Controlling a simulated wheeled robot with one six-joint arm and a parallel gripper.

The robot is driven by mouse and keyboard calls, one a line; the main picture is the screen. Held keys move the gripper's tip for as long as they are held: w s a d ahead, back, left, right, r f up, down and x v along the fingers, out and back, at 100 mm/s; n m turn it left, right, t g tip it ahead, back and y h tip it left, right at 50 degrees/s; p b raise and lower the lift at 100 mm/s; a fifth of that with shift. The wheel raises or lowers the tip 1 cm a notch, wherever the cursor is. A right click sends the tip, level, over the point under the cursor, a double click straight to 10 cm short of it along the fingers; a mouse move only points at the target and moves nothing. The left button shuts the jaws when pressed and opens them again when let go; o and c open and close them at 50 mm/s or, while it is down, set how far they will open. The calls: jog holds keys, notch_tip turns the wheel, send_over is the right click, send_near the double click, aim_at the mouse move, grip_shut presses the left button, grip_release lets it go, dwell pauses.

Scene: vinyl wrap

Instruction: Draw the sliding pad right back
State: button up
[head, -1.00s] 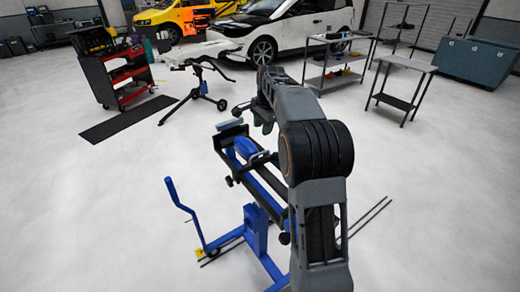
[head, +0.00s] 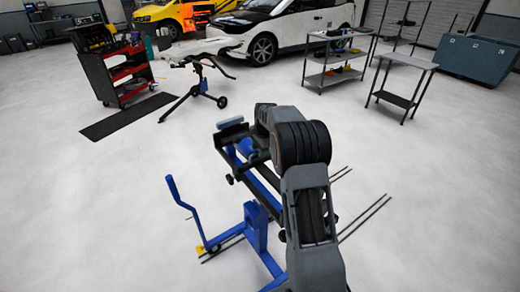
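A blue stand (head: 258,232) stands on the floor at the middle, with a long dark rail (head: 256,188) on top. A small grey pad (head: 230,123) sits at the rail's far end. A blue rounded piece (head: 244,147) lies along the rail just behind it, partly covered by my arm. I cannot tell for sure which piece is the sliding pad. My arm is bent low over the rail's right side. My gripper is at the far end of the arm, near the rail, mostly hidden by the arm. Its fingers cannot be made out, nor any contact with the pad.
A blue upright handle (head: 178,205) rises left of the stand. Thin dark bars (head: 365,218) lie low on the right. A second stand (head: 200,85), a tool cart (head: 122,70), a shelf rack (head: 335,62) and a small table (head: 403,75) stand farther back. Open floor surrounds the stand.

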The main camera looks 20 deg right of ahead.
jog(key=shift+f, duration=0.2)
jog(key=shift+c, duration=0.4)
grip_shut()
